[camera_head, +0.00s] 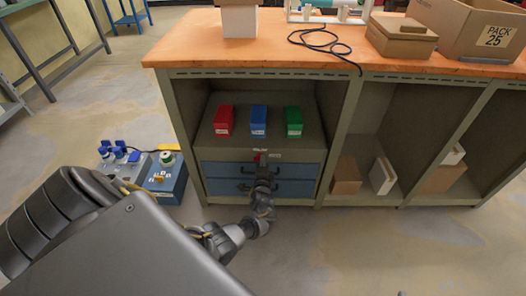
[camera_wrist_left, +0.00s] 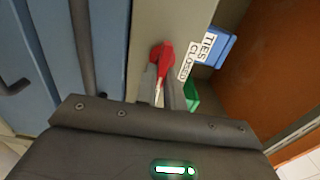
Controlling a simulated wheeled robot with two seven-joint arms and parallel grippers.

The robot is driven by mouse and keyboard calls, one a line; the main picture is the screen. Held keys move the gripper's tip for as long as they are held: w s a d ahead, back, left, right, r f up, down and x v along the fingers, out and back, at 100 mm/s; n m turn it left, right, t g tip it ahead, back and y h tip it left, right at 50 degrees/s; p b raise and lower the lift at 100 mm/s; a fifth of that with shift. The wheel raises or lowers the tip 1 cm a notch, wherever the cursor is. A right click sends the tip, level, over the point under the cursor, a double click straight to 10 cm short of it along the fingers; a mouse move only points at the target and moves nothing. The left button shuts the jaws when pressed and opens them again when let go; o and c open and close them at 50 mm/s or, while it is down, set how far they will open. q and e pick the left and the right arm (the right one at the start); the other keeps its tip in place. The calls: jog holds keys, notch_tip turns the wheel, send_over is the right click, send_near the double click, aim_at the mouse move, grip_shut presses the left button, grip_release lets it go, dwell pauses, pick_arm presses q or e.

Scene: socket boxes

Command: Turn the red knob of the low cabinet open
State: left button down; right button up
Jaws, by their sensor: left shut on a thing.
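The low cabinet (camera_head: 310,154) is a grey unit under the workbench, with two blue drawers and dark handles. In the left wrist view the red knob (camera_wrist_left: 164,56) shows at the fingertips, beside a white label (camera_wrist_left: 197,54) reading "CLOSED" in part. My left gripper (camera_head: 262,170) reaches up to the cabinet front and is shut on the knob. My right gripper is in neither view.
Red (camera_head: 223,121), blue (camera_head: 258,121) and green (camera_head: 293,122) boxes stand on the cabinet. A dark drawer handle (camera_wrist_left: 84,45) lies close beside my left gripper. The floor to the right is clear.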

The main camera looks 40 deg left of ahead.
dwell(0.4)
pick_arm(q)
jog(key=c, duration=1.5)
grip_release()
